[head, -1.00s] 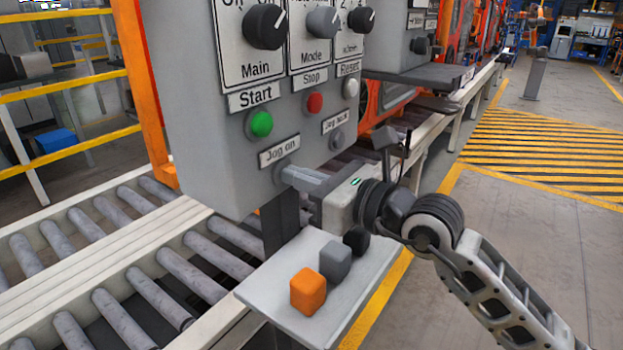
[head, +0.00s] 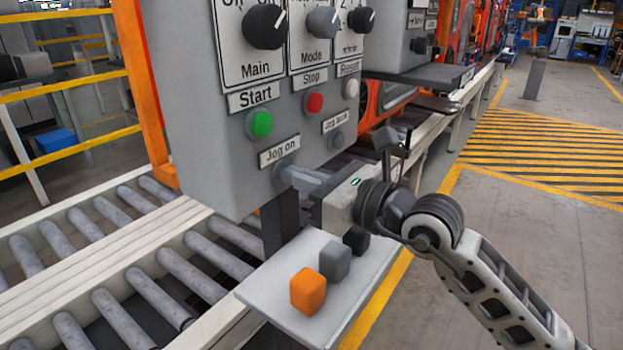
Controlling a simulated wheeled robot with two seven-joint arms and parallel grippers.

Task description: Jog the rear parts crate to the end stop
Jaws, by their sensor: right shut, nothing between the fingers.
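The right gripper is shut with nothing held. Whether the fingertips press the button or only touch it cannot be told. The "Jog back" label (head: 335,121) has a dark grey button (head: 337,140) under it. No parts crate shows on the visible roller conveyor (head: 110,235). My left gripper is out of view.
Green Start (head: 260,124), red Stop (head: 314,103) and white Reset (head: 350,88) buttons sit above. A shelf (head: 318,328) below the gripper holds an orange block (head: 308,291), a grey block (head: 335,261) and a black one (head: 355,239). Floor at right is open.

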